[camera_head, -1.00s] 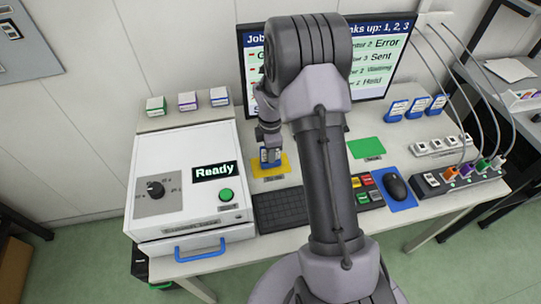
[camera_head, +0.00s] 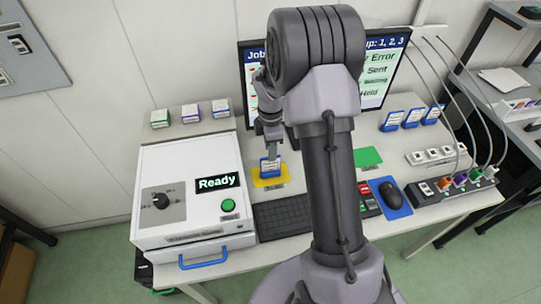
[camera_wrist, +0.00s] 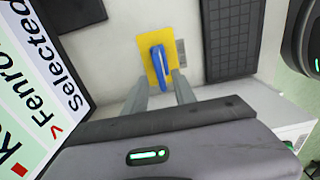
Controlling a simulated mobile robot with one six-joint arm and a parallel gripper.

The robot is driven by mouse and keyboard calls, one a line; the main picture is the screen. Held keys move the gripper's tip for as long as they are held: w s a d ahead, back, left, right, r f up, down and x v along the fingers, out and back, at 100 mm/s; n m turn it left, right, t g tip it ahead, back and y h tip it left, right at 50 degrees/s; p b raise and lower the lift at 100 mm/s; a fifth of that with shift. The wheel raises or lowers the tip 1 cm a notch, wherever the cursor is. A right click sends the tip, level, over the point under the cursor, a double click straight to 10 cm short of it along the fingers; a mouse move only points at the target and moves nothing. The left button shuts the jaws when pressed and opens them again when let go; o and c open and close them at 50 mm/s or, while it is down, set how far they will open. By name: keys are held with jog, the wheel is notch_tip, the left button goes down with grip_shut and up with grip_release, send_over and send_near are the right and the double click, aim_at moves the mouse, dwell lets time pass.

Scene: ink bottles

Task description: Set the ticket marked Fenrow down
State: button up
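A ticket in a blue holder with a white face (camera_head: 270,167) stands upright on the yellow mat (camera_head: 258,182). Its writing is too small to read. In the wrist view the ticket (camera_wrist: 158,59) shows as a narrow blue shape seen from above, within the yellow mat (camera_wrist: 146,42). My gripper (camera_head: 271,146) is just above the ticket. The screen (camera_wrist: 40,90) reads "Fenro…" and "Selected", partly cut off.
A green mat (camera_head: 367,156) to the right is bare. The keyboard (camera_head: 282,215) lies in front of the yellow mat. A white machine (camera_head: 165,160) reading "Ready" stands left. Several similar blue tickets (camera_head: 412,118) stand right of the screen (camera_head: 375,88). My arm hides the middle.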

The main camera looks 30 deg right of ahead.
jog(key=s+a+r+m+t, duration=0.1)
jog(key=s+a+r+m, duration=0.15)
jog(key=r, duration=0.35)
jog(key=s+a+r+m+t+p, duration=0.1)
jog(key=s+a+r+m, duration=0.15)
jog(key=r, duration=0.45)
jog(key=s+a+r+m, duration=0.1)
jog(key=a+r+m, duration=0.1)
jog(key=a+r, duration=0.3)
jog(key=s+a+r+m+t, duration=0.1)
jog(key=s+a+r+m, duration=0.1)
jog(key=s+m, duration=0.2)
jog(key=s+a+r+m+t+y, duration=0.1)
jog(key=s+a+r+m, duration=0.2)
jog(key=s, duration=0.4)
jog(key=s+a+r+m+t+y, duration=0.1)
jog(key=s+a+r+m, duration=0.2)
jog(key=s+m, duration=0.2)
jog(key=shift+s+t, duration=0.4)
jog(key=shift+s, duration=0.35)
